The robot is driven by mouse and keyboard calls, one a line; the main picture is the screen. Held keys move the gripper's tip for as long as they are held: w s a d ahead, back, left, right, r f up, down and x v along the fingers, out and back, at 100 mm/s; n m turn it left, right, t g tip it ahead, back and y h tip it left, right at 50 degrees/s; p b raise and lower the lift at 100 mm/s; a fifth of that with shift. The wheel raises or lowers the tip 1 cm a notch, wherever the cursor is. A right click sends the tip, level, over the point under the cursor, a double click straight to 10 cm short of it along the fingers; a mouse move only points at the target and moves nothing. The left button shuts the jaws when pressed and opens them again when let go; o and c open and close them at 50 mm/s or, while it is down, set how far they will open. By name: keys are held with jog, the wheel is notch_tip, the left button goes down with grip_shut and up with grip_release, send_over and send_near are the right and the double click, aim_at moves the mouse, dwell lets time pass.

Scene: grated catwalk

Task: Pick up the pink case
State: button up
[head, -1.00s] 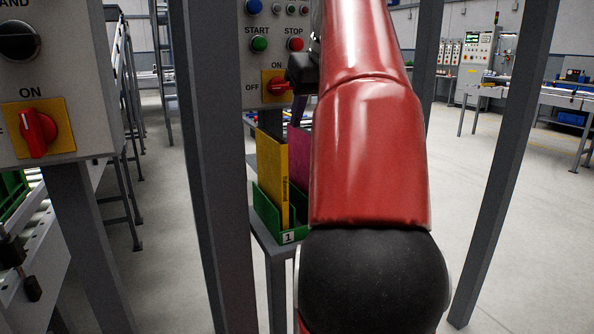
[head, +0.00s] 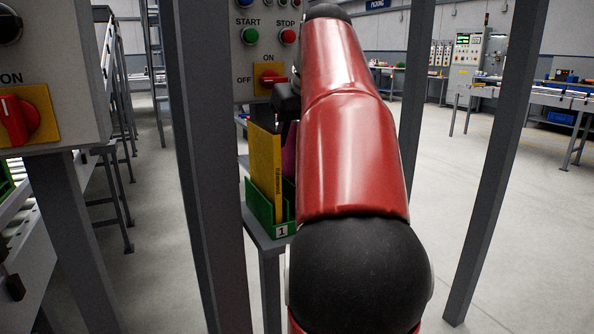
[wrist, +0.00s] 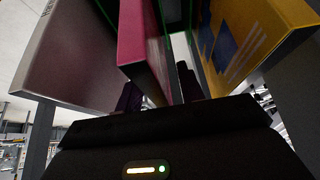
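The pink case (wrist: 142,40) stands upright in a green rack (head: 262,211), beside a yellow case (head: 266,172). In the head view only a narrow strip of the pink case (head: 289,152) shows beside my red arm. My gripper (wrist: 160,80) is at the pink case in the wrist view, with one dark finger on each side of it. In the head view my arm hides most of the gripper.
A grey case (wrist: 85,55) stands left of the pink one in the wrist view, and the yellow case is close on the right. A control panel (head: 262,60) rises behind the rack. Grey posts (head: 212,170) stand left and right of my arm.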

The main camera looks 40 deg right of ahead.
jog(key=shift+f, duration=0.25)
dwell(0.3)
grip_shut()
